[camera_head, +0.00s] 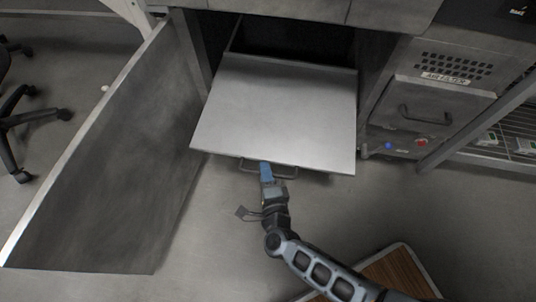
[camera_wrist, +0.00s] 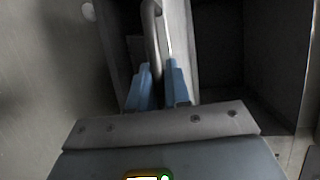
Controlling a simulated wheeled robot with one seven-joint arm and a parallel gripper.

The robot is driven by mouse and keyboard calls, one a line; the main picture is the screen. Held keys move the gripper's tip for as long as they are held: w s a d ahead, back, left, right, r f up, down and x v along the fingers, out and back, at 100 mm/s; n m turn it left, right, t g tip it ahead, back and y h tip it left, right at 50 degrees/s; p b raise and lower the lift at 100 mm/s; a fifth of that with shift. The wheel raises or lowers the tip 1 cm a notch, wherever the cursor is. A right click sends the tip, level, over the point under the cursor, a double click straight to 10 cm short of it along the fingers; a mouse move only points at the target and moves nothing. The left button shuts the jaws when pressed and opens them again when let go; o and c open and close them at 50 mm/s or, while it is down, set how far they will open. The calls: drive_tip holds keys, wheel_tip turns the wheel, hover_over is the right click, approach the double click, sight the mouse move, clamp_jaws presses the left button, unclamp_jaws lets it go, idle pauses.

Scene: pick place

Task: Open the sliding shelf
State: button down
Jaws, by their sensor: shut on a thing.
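The sliding shelf (camera_head: 275,110) is a flat light-grey metal panel that sticks out of a dark cabinet opening. A bar handle (camera_head: 250,167) runs along its front edge. My gripper (camera_head: 266,170) is at this handle, with its blue fingers on it. In the wrist view, the blue fingers of my gripper (camera_wrist: 160,85) are closed on either side of the metal handle bar (camera_wrist: 153,40). The shelf's edge (camera_wrist: 178,30) shows just beyond the fingers. The back of the shelf lies in the dark of the cabinet.
A cabinet door (camera_head: 110,160) stands wide open on the left. A drawer unit (camera_head: 425,110) with a handle and a blue knob (camera_head: 388,146) is on the right. A wood-topped piece (camera_head: 395,275) is at the lower right. A chair (camera_head: 25,110) is at far left. Bare floor lies in front.

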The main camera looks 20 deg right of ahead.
drive_tip(key=shift+s+a, duration=0.35)
drive_tip(key=shift+s, duration=0.15)
drive_tip(key=c, duration=1.2)
unclamp_jaws()
drive_tip(key=shift+o, duration=0.2)
drive_tip(key=p+v, duration=0.1)
drive_tip(key=v, duration=0.6)
drive_tip(key=shift+s+p, duration=0.3)
drive_tip(key=shift+s, duration=0.05)
